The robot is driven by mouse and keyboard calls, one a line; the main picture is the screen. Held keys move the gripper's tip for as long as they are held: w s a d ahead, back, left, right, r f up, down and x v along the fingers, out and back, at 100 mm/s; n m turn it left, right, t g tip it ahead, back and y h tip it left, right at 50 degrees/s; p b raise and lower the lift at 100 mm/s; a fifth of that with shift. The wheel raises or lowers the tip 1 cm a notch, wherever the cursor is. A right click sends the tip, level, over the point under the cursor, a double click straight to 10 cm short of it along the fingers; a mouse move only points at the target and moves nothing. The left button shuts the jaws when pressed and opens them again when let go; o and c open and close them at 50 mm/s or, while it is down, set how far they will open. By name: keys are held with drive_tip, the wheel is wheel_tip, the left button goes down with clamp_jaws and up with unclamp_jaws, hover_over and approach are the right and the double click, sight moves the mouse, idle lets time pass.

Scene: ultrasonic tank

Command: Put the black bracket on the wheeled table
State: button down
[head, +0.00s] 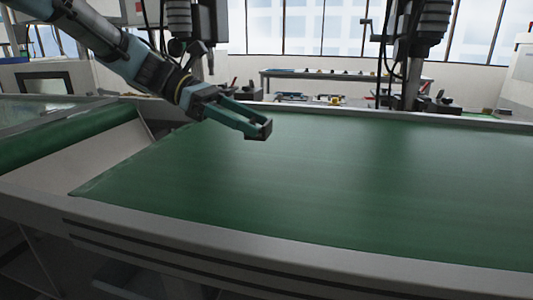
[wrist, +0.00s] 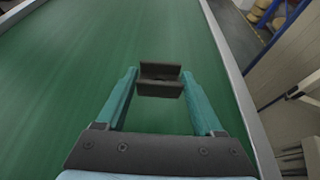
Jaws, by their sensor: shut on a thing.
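My gripper (head: 258,130) is shut on the black bracket (wrist: 160,72), which sits between the two teal fingers in the wrist view. The bracket looks like a short dark channel with two flanges. In the head view the bracket (head: 266,129) shows as a dark piece at the fingertips. It is above a green conveyor surface; the height of the gap is hard to judge. I cannot identify a wheeled table with certainty in either view.
A wide green conveyor belt (head: 330,180) with a grey rim (head: 200,232) fills the foreground, and its surface is bare. Behind it stands a long bench (head: 345,74) with small items on it. Dark vertical machinery (head: 415,60) rises beyond the belt.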

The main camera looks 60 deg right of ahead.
sight(249, 170)
drive_tip(key=shift+f, duration=3.6)
drive_tip(key=shift+f, duration=0.1)
unclamp_jaws()
drive_tip(key=shift+w+a+r, duration=0.15)
drive_tip(key=shift+w+r, duration=0.1)
drive_tip(key=shift+w, duration=0.05)
drive_tip(key=v, duration=1.1)
drive_tip(key=shift+w+a+r, duration=0.1)
